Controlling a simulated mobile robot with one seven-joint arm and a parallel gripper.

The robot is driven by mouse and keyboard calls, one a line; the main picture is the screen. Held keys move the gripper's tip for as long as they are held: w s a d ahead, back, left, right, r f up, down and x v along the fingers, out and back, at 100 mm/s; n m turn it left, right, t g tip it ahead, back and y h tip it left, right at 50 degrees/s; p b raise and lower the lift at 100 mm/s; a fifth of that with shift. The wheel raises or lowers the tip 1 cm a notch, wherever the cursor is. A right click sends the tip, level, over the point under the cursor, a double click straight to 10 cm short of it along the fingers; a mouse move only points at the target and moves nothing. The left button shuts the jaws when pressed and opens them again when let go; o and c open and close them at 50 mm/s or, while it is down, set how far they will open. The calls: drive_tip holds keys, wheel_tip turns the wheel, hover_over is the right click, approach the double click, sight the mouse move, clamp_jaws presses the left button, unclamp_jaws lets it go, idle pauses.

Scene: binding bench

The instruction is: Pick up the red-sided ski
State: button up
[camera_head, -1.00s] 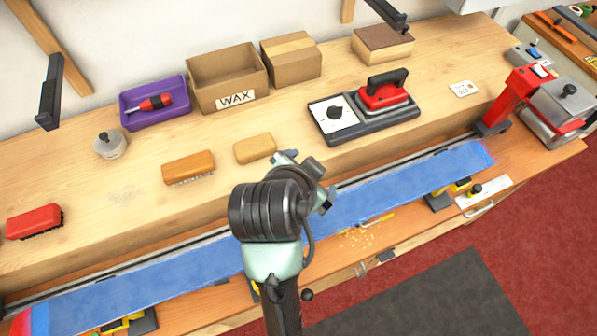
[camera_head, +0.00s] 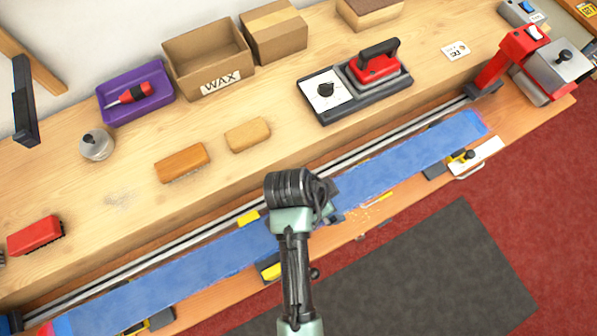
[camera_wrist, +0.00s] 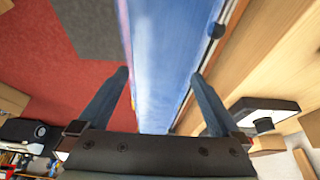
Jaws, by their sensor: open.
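The ski (camera_head: 408,163) lies base up along the front of the bench, with a broad blue face and red showing at its ends. My gripper (camera_head: 332,203) is over the middle of the ski, and my wrist hides part of it in the head view. In the wrist view, my gripper (camera_wrist: 160,76) is open, one finger at each side of the blue ski (camera_wrist: 163,50). The ski runs lengthwise between the fingers, and no contact shows. How far the fingertips are above it I cannot tell.
The ski rests on supports along a rail. A red vise-like device (camera_head: 520,55) stands at the right end. On the raised shelf are a red iron (camera_head: 375,65), a WAX box (camera_head: 208,60), a purple tray (camera_head: 112,112), brushes and a cork-coloured block (camera_head: 247,134).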

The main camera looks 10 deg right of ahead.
sight(333, 199)
drive_tip(key=shift+p+x, duration=0.6)
drive_tip(key=shift+x, duration=1.95)
drive_tip(key=shift+a+f, duration=0.1)
drive_tip(key=shift+f, duration=0.2)
drive_tip(key=c, duration=1.1)
drive_tip(key=shift+w+r, duration=0.1)
drive_tip(key=shift+r, duration=0.05)
drive_tip(key=shift+c, duration=0.7)
drive_tip(key=shift+w+r, duration=0.1)
drive_tip(key=shift+r, duration=0.6)
wheel_tip(333, 199, up, 9)
drive_tip(key=shift+f+b, duration=0.25)
drive_tip(key=shift+b, duration=0.25)
clamp_jaws()
drive_tip(key=shift+r+p, duration=1.75)
drive_tip(key=shift+r, duration=0.05)
